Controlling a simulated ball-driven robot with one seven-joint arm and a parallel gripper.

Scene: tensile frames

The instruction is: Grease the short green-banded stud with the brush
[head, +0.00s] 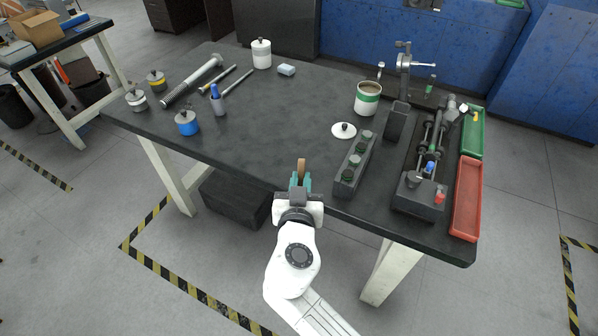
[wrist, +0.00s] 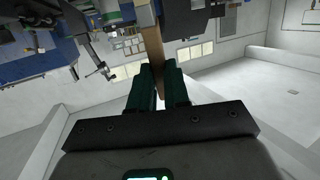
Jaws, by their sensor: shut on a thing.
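In the head view my gripper (head: 300,183) is shut on the tan wooden handle of the brush (head: 301,166), just in front of the table's near edge. In the wrist view the dark green fingers (wrist: 158,88) close on the same handle (wrist: 153,47); I cannot make out the bristles.
A grey block with dark green round tops (head: 349,181) stands right of my gripper. Beyond are a dark metal frame (head: 417,200) with blue and red pieces, a red tray (head: 466,200) and a green tray (head: 472,133). The table's middle (head: 275,125) is clear.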

